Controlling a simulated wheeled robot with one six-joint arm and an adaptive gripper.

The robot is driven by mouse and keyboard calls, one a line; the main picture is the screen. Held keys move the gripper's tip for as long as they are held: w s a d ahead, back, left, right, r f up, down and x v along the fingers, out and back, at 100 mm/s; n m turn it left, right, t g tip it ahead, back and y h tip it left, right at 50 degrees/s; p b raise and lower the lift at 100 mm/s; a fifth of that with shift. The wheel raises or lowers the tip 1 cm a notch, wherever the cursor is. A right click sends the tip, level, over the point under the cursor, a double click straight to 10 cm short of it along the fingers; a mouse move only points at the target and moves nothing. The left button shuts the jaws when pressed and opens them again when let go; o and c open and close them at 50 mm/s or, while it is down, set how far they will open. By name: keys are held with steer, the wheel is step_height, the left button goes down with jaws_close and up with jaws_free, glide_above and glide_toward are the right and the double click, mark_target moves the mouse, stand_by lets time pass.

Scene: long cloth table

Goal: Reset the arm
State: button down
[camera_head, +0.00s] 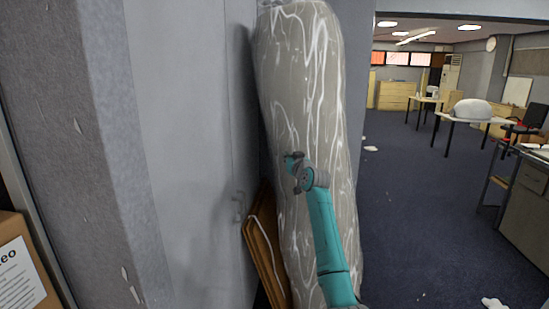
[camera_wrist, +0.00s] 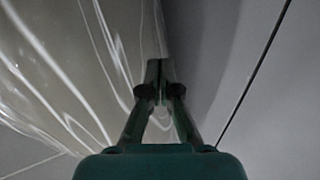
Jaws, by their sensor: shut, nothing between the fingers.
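My teal arm reaches up from the bottom of the head view, with a bent wrist. My gripper (camera_head: 292,158) is at its end, in front of a tall plastic-wrapped grey object (camera_head: 306,80). In the wrist view my gripper (camera_wrist: 158,72) has its two fingers together with nothing between them. The wrapped object (camera_wrist: 60,60) fills the left of the wrist view, close beside the fingers. I cannot tell whether the fingers touch it.
A grey cabinet or door (camera_head: 190,130) stands left of the wrapped object. Brown boards (camera_head: 264,245) lean at its foot. A cardboard box (camera_head: 22,265) is at the lower left. Open dark carpet (camera_head: 430,220) lies to the right, with desks (camera_head: 472,118) farther back.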

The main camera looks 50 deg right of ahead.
steer(key=shift+s+d, duration=0.1)
steer(key=shift+s, duration=0.05)
steer(key=shift+f, duration=0.1)
steer(key=s+a+f+y, duration=0.1)
steer(key=s+a+f, duration=0.3)
steer(key=a+f, duration=0.95)
steer(key=s+a+f+y, duration=0.1)
steer(key=s+a+f, duration=0.3)
steer(key=a+f, duration=0.9)
steer(key=s+a+f+n, duration=0.1)
steer(key=s+a+f, duration=0.7)
steer(key=s+f, duration=0.15)
steer(key=s+a+f+n+y, duration=0.1)
steer(key=s+a+f+y, duration=0.1)
steer(key=s+a, duration=0.7)
steer(key=s+a+f+n+y, duration=0.1)
steer(key=s+a+f, duration=0.2)
steer(key=s+a, duration=0.65)
steer(key=s+a+r+n+y, duration=0.1)
steer(key=s+r, duration=0.3)
steer(key=s, duration=0.3)
steer(key=s+a+r+y, duration=0.1)
steer(key=s+r, duration=0.3)
steer(key=s, duration=0.4)
steer(key=s+a+r+n+g+y, duration=0.1)
steer(key=s+r, duration=0.3)
steer(key=s, duration=0.4)
steer(key=shift+a+n, duration=0.3)
steer(key=shift+a, duration=0.55)
